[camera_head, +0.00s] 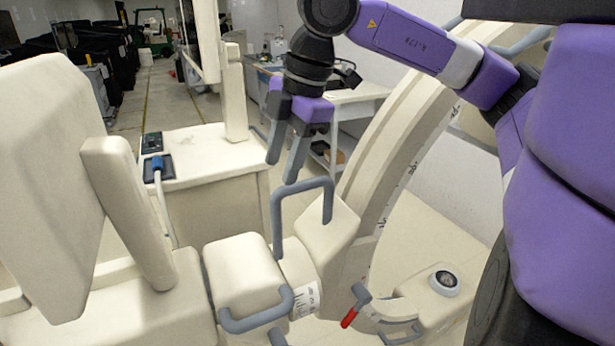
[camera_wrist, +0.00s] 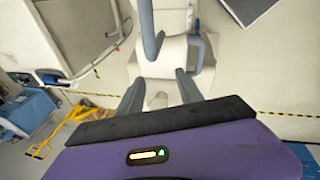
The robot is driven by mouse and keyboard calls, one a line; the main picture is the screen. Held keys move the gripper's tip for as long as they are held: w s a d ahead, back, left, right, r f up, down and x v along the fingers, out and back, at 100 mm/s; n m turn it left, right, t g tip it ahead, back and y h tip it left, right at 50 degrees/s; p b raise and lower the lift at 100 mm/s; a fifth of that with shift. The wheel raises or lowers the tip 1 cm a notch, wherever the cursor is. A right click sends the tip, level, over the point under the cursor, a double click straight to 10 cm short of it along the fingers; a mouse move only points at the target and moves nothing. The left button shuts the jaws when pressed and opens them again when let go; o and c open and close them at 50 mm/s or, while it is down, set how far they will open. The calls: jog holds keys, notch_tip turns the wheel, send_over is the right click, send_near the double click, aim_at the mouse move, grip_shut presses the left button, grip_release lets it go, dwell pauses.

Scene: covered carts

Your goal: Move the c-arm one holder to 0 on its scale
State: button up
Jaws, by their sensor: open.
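The c-arm (camera_head: 385,150) is a curved cream arc with small dark marks along its side. A cream holder block (camera_head: 335,225) at its lower end carries a grey U-shaped handle (camera_head: 302,188). A white ring with dark scale marks (camera_head: 306,297) sits just below the holder; its numbers are too small to read. My gripper (camera_head: 282,168) is open and empty, pointing down just above the grey handle, apart from it as far as I can tell. In the wrist view, my fingers (camera_wrist: 160,90) spread on either side of a cream part, with a grey bar (camera_wrist: 150,35) beyond.
A cream joint block (camera_head: 243,270) with a grey handle (camera_head: 258,315) is left of the ring. A red-tipped lever (camera_head: 350,316) and a round dial (camera_head: 445,281) are at lower right. A cream cart (camera_head: 215,155) stands behind. A cream panel (camera_head: 50,180) fills the left.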

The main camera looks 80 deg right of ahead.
jog(key=m+g+h, duration=0.1)
jog(key=m+h, duration=0.1)
send_near(307, 181)
jog(key=f, duration=0.1)
jog(key=shift+p+x, duration=0.9)
jog(key=shift+x, duration=3.1)
jog(key=shift+w+d+r, duration=0.1)
jog(key=shift+c, duration=0.2)
grip_shut()
